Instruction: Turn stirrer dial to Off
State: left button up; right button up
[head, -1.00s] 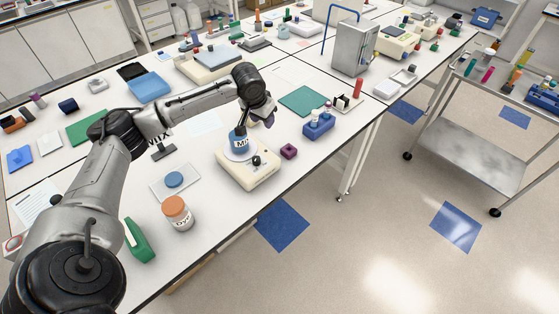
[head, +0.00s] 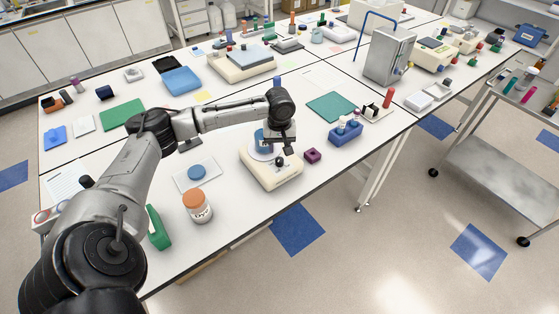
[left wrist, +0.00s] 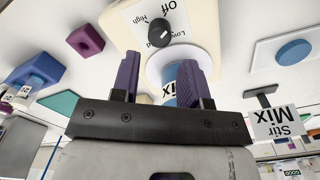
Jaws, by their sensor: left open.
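The cream stirrer (head: 272,178) stands near the table's front edge. Its black dial (head: 280,161) is on the near part of its top; in the left wrist view the dial (left wrist: 166,32) has a white mark and printed labels, including Off, High and Low. I cannot tell surely which label the mark points at. My left gripper (head: 279,147) is just above the dial, pointing down. In the left wrist view its purple fingers (left wrist: 159,72) are apart and empty, with the dial beyond their tips. My right gripper is out of view.
A purple block (head: 313,155) and a blue tube rack (head: 346,133) stand right of the stirrer. A blue disc on a pad (head: 197,172) and an orange-lidded jar (head: 197,206) are to its left. The table's front edge is close.

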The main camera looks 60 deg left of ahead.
aim_at(279, 160)
pick_arm(q)
jog(key=shift+f+b, duration=0.3)
jog(key=shift+f, duration=3.15)
jog(key=c, duration=0.6)
jog(key=shift+r+p, duration=0.15)
jog(key=shift+p, duration=0.2)
jog(key=shift+c, duration=0.2)
jog(key=n+p, duration=0.2)
jog(key=p, duration=0.7)
jog(key=shift+r+n, duration=0.15)
jog(key=shift+n, duration=0.15)
jog(key=shift+f+n+p, duration=0.25)
jog(key=shift+n+p, duration=0.05)
jog(key=shift+p, duration=0.1)
jog(key=o, duration=0.6)
jog(key=shift+o, duration=0.2)
